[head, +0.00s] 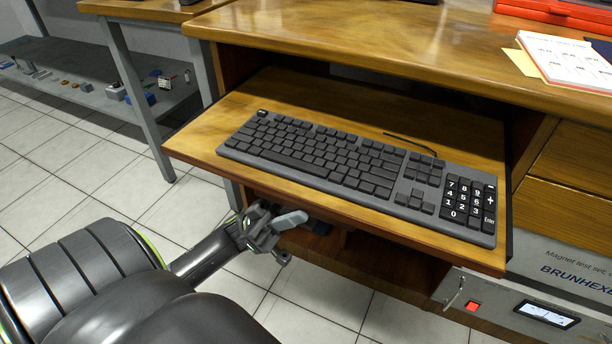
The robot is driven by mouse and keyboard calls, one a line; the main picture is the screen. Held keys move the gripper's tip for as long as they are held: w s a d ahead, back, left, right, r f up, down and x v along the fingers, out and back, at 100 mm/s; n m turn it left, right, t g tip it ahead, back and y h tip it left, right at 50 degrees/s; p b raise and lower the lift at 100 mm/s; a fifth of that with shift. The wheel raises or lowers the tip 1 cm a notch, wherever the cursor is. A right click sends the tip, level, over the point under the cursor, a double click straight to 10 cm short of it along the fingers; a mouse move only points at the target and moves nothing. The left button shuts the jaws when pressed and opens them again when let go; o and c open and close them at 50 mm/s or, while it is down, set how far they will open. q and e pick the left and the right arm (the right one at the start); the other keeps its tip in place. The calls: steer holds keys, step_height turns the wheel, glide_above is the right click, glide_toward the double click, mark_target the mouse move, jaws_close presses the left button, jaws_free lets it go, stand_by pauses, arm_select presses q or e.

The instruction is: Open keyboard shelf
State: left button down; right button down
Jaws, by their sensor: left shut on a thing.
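The keyboard shelf (205,140) is a wooden board pulled out from under the desk top, in the middle of the head view. A dark grey keyboard (360,170) lies flat on it, with a cable at its back. My left gripper (268,222) is at the shelf's front edge, left of its middle, and is shut on the shelf. The exact contact of the fingers on the edge is partly hidden by the gripper itself. My right gripper is not in view.
The wooden desk top (400,40) overhangs the back of the shelf. Papers (565,60) and a red case (560,10) lie on it. Drawers (575,160) and a magnet test set (550,285) stand at the right. A grey rack (60,65) with small parts is at the left. Tiled floor is clear in front.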

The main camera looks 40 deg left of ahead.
arm_select(q)
steer(key=shift+s+d+p, duration=0.2)
steer(key=shift+s+d, duration=0.05)
steer(key=shift+s, duration=0.65)
steer(key=shift+s+d+p, duration=0.2)
steer(key=shift+s, duration=0.65)
steer(key=c, duration=1.5)
jaws_free()
steer(key=shift+a+f, duration=0.1)
steer(key=shift+v, duration=8.65)
steer(key=shift+w, duration=0.1)
